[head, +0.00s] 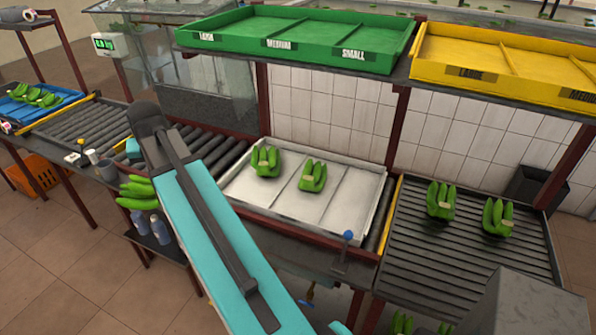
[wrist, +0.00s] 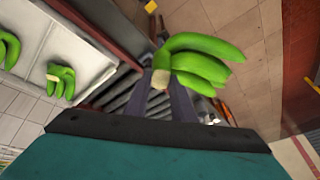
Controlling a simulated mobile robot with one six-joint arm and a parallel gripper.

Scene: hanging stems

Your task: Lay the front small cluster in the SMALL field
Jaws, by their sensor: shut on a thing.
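My gripper (wrist: 178,98) is shut on a green banana cluster (wrist: 196,62) by its pale cut crown, with the fingers pointing out over the rollers and floor. In the head view the held cluster (head: 138,192) shows at the left of my arm, and the jaws are hidden there. The white tray (head: 345,222) on the roller line has divided fields. One cluster (head: 265,160) lies in its left field and another (head: 313,176) near its middle. No label is readable on this tray. The green tray (head: 300,58) on the shelf above has a readable SMALL label (head: 353,54) at its right end and looks empty.
A yellow tray (head: 500,62) stands on the shelf at right. Two clusters (head: 440,200) (head: 498,216) lie on the ribbed right table. A blue tray (head: 22,108) with clusters is at far left. Shelf posts (head: 398,130) rise behind the line. The white tray's right field is bare.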

